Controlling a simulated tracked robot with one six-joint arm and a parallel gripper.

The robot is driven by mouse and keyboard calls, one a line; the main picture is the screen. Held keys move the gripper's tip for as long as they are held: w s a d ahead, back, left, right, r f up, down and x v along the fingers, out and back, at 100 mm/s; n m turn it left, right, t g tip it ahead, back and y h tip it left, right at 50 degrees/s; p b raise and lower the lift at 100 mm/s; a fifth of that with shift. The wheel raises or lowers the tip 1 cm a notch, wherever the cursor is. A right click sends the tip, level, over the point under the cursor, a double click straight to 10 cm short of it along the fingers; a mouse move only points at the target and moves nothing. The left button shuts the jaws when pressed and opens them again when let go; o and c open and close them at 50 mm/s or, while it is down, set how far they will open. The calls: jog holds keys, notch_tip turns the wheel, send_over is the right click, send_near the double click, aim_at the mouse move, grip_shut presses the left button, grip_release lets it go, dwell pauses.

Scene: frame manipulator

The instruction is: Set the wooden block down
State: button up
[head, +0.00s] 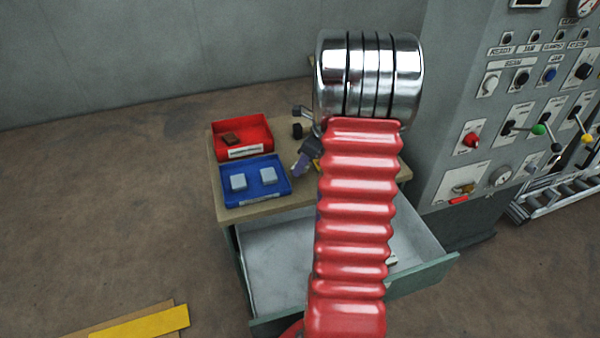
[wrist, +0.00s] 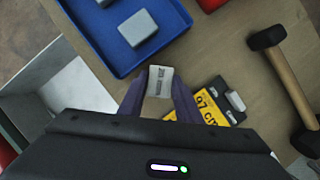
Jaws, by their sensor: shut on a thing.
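My gripper (wrist: 158,98) is shut on a small pale grey block (wrist: 160,79) with dark print on its face. No wood grain shows on it. In the wrist view it sits between my two purple fingers, just beside the blue tray's edge; I cannot tell its height above the wooden bench top (wrist: 218,62). In the head view my gripper (head: 301,166) is over the bench, right of the blue tray, and the held block is hidden. A brown block (head: 230,138) lies in the red tray (head: 262,131).
The blue tray (head: 283,186) holds two pale blocks (head: 238,182). An open drawer (head: 270,262) juts out below the bench. A control cabinet (head: 440,150) stands at the right.

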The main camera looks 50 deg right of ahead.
jog(key=shift+f, duration=1.4)
jog(key=shift+f, duration=0.1)
jog(key=o, duration=1)
jog(key=v, duration=1.2)
